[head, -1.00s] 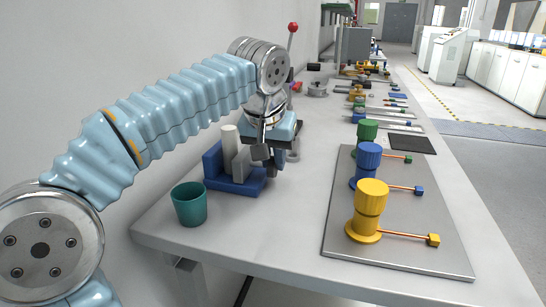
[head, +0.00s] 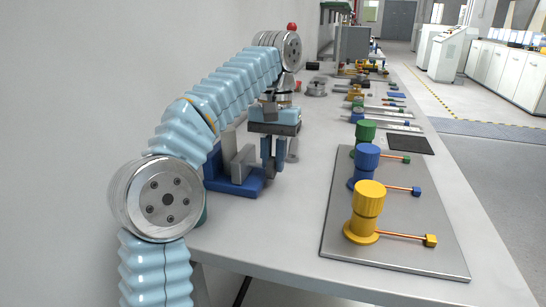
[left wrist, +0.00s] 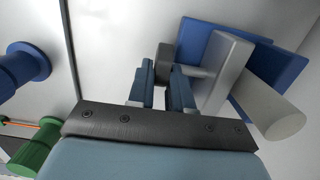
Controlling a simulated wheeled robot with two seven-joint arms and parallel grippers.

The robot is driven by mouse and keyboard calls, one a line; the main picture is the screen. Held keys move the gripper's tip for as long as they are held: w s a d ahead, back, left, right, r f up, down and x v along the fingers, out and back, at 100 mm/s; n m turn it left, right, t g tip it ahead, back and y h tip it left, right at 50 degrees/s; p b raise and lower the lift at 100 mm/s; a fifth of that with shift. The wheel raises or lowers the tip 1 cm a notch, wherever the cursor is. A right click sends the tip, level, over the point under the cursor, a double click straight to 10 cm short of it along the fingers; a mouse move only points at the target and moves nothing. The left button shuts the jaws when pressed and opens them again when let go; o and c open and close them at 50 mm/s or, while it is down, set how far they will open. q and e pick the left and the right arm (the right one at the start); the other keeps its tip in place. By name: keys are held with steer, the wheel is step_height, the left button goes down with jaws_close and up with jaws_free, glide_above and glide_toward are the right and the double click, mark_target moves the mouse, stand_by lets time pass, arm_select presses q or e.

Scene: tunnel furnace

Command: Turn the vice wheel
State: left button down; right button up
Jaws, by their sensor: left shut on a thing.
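The vice has a blue body (head: 238,186) and a grey sliding jaw (head: 243,160), and stands at the left side of the bench. In the left wrist view, its blue body (left wrist: 272,72), grey jaw (left wrist: 228,68) and a pale cylinder (left wrist: 276,117) beside that jaw show. My left gripper (head: 270,172) points down at the vice's right end. Its fingers are shut on the dark grey vice wheel (left wrist: 164,60), which lies between the fingertips and is partly covered by them. My right gripper is not in view.
A grey plate (head: 410,248) at the right bears yellow (head: 368,205), blue (head: 366,165) and green (head: 364,133) valve-like parts with thin side rods. A teal cup is almost hidden behind my left arm. The bench between vice and plate is clear.

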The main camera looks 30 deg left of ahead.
arm_select(q)
steer(key=c, duration=1.1)
jaws_free()
